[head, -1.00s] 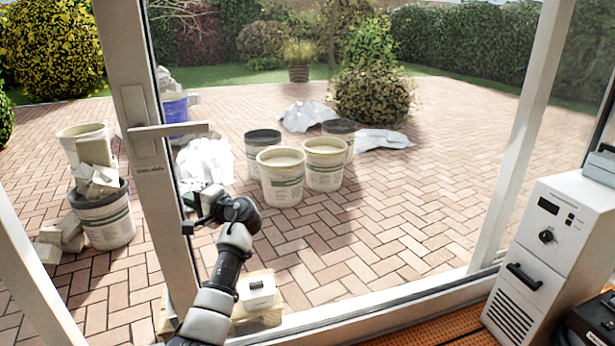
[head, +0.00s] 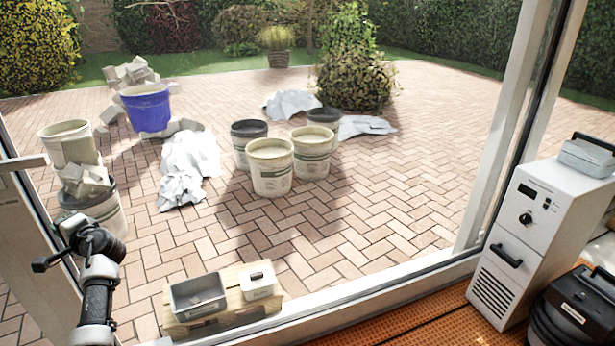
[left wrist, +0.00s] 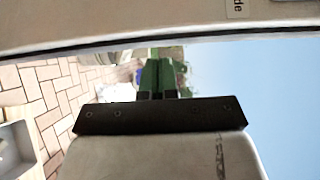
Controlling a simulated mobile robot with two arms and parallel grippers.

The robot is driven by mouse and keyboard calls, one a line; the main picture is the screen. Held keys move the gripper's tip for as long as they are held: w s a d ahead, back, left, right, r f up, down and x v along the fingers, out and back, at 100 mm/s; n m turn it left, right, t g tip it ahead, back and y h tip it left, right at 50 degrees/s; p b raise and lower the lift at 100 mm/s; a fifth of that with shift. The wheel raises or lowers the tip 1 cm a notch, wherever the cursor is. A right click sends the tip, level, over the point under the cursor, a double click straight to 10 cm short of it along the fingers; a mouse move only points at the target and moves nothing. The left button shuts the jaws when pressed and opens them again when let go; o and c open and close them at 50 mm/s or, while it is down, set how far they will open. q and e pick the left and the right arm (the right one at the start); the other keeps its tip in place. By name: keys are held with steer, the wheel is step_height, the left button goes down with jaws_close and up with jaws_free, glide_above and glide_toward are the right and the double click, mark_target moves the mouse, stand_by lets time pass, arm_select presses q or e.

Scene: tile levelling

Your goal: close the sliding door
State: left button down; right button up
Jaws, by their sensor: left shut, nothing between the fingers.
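The sliding door's pale upright frame (head: 30,225) stands at the left edge of the head view, with a flat bar handle (head: 25,163) near its top there. My left gripper (head: 70,228) is beside the frame, on its right side and below the handle. In the left wrist view its green fingers (left wrist: 160,78) are together with nothing between them, and a pale door-frame member (left wrist: 130,22) with part of a label crosses the top. I cannot tell whether the gripper touches the frame. My right gripper is out of view.
A fixed post (head: 500,130) and floor track (head: 370,297) border the doorway. A white cabinet (head: 535,240) and black case (head: 577,315) stand inside at right. Outside are buckets (head: 270,168), a blue tub (head: 146,108) and a wooden board (head: 225,317) carrying a grey tray (head: 198,295).

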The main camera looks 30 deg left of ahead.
arm_select(q)
steer(key=s+a, duration=0.9)
steer(key=s, duration=0.2)
steer(key=shift+s+b, duration=0.25)
steer(key=shift+b, duration=0.05)
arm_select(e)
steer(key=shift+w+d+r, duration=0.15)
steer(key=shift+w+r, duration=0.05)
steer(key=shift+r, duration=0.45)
arm_select(q)
steer(key=shift+r, duration=0.2)
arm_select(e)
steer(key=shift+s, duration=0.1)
